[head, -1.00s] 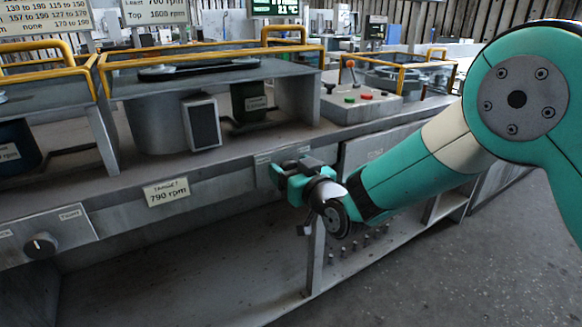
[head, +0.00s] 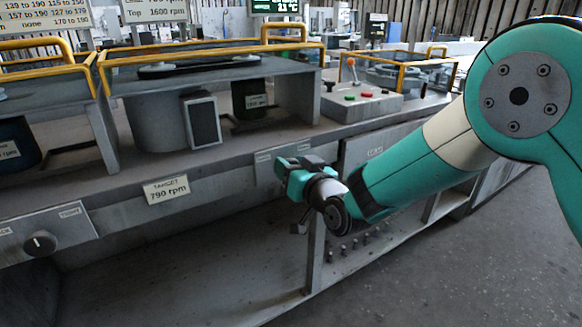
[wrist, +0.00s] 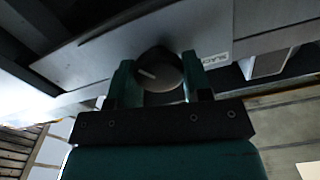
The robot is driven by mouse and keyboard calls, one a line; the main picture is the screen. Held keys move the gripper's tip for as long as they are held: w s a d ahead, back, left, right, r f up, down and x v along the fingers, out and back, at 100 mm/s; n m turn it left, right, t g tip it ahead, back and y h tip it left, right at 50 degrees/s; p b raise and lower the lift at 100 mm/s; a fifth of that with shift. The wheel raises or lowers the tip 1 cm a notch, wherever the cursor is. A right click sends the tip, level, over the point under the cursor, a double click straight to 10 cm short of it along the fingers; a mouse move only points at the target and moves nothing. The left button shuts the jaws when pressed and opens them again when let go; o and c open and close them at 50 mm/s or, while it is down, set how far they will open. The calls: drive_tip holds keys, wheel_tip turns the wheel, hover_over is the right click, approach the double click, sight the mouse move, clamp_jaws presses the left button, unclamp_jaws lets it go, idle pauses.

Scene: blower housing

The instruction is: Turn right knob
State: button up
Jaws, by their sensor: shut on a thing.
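The right knob (wrist: 161,72) is a dark round knob with a pale pointer line, on a grey panel, seen in the wrist view. My gripper (wrist: 158,84) has one teal finger on each side of the knob and is shut on it. In the head view my gripper (head: 282,170) is at the bench's front panel, and it hides the knob there. A second dark knob (head: 40,244) sits on the front panel at the far left, apart from my gripper.
A label (head: 166,189) reading "TARGET 790 rpm" is on the bench front. Yellow rails (head: 210,52) and blower housings stand above the bench. A control box (head: 360,102) with a lever and coloured buttons is at the right. The floor at the right is clear.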

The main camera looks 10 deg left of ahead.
drive_tip(key=m, duration=0.5)
drive_tip(key=shift+w+d, duration=0.1)
idle(0.5)
drive_tip(key=o, duration=0.9)
drive_tip(key=b+v, duration=0.8)
drive_tip(key=v, duration=0.9)
drive_tip(key=shift+d, duration=0.15)
drive_tip(key=shift+r, duration=0.1)
